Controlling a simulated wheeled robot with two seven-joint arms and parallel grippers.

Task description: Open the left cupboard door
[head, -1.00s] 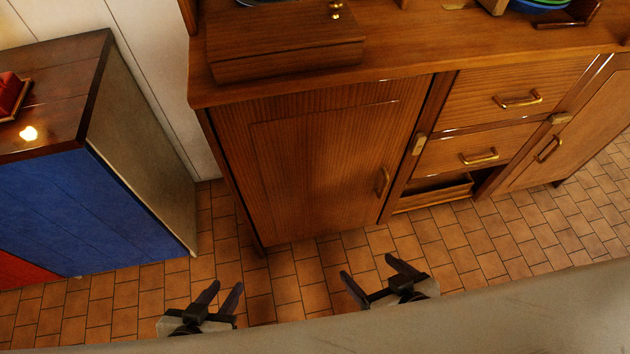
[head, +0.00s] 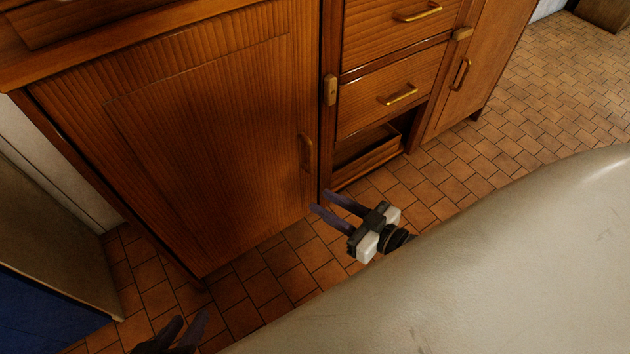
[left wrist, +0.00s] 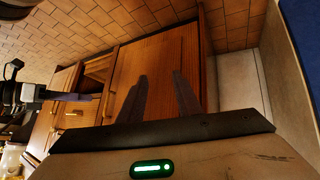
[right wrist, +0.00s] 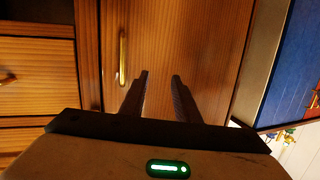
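The left cupboard door (head: 205,130) is brown striped wood and looks shut. Its upright handle (head: 307,152) is on its right side, and a small catch (head: 330,90) sits on the post beside it. My right gripper (head: 320,200) is open and empty, below and in front of the handle and apart from it. In the right wrist view the brass handle (right wrist: 123,57) is left of the open fingers (right wrist: 160,78). My left gripper (head: 188,325) is at the bottom edge of the head view, partly cut off. In the left wrist view its fingers (left wrist: 160,75) are apart and empty, facing the door (left wrist: 158,62).
Two drawers (head: 395,90) and an open slot (head: 370,155) are right of the door. Another door (head: 470,75) is further right. A blue-fronted cabinet (head: 40,315) stands at the left. Tiled floor (head: 265,285) lies before the cupboard. My pale body fills the lower right.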

